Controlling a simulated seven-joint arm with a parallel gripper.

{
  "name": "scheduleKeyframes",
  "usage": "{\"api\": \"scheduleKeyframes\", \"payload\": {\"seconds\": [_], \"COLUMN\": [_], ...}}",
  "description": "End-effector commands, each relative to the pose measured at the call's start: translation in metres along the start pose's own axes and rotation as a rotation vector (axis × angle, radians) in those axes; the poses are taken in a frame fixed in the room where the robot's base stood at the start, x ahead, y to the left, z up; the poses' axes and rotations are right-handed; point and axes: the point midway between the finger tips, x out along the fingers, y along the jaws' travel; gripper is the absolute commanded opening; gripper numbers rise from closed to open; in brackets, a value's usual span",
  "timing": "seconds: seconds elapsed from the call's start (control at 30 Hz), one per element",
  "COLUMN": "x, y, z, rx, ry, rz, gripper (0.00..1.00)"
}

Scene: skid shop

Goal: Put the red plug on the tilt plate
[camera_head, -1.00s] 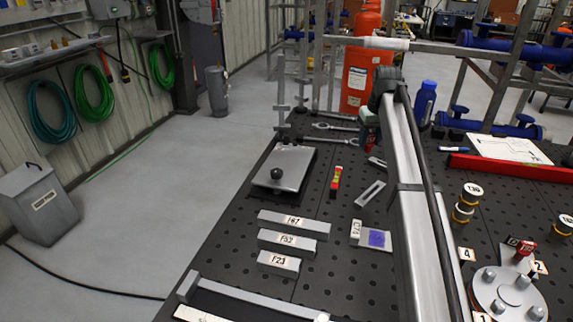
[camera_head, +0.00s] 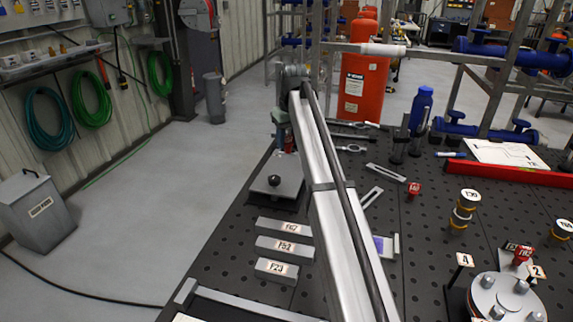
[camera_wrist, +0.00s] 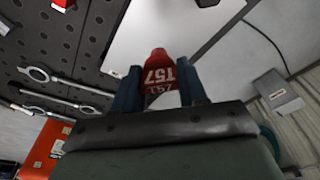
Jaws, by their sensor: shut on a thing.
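My gripper (camera_wrist: 158,82) is shut on a red plug (camera_wrist: 157,68) with a white T57 label, held between its two blue fingers in the wrist view. In the head view my gripper (camera_head: 287,148) is at the far end of the table, just behind the tilt plate; the plug there is small and partly hidden. The tilt plate (camera_head: 268,188) is a flat grey plate with a black ball knob (camera_head: 274,180). In the wrist view the plate (camera_wrist: 150,35) lies beyond the plug. I cannot tell whether the plug is over its edge.
Labelled grey blocks (camera_head: 284,248) lie in front of the plate. My arm crosses the table's middle and hides part of it. Wrenches (camera_head: 350,148) lie to the right of my gripper. Another red plug (camera_head: 413,189) and a round fixture (camera_head: 508,298) are further right. Floor lies left of the table.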

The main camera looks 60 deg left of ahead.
Motion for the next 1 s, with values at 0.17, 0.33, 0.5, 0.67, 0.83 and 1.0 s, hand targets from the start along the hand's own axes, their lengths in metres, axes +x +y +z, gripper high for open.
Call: {"api": "scheduleKeyframes", "payload": {"seconds": [0.17, 0.33, 0.5, 0.67, 0.83, 1.0], "x": [0.031, 0.046, 0.061, 0.079, 0.082, 0.082], "y": [0.0, 0.0, 0.0, 0.0, 0.001, 0.001], "z": [0.006, 0.007, 0.01, 0.013, 0.013, 0.013], "rx": [0.0, 0.0, 0.001, 0.001, 0.001, 0.001], "ry": [-0.001, 0.001, -0.001, 0.001, 0.001, 0.001], "rz": [0.0, 0.0, 0.0, 0.0, 0.0, 0.0], "gripper": [0.12, 0.12, 0.12, 0.12, 0.12, 0.12]}}
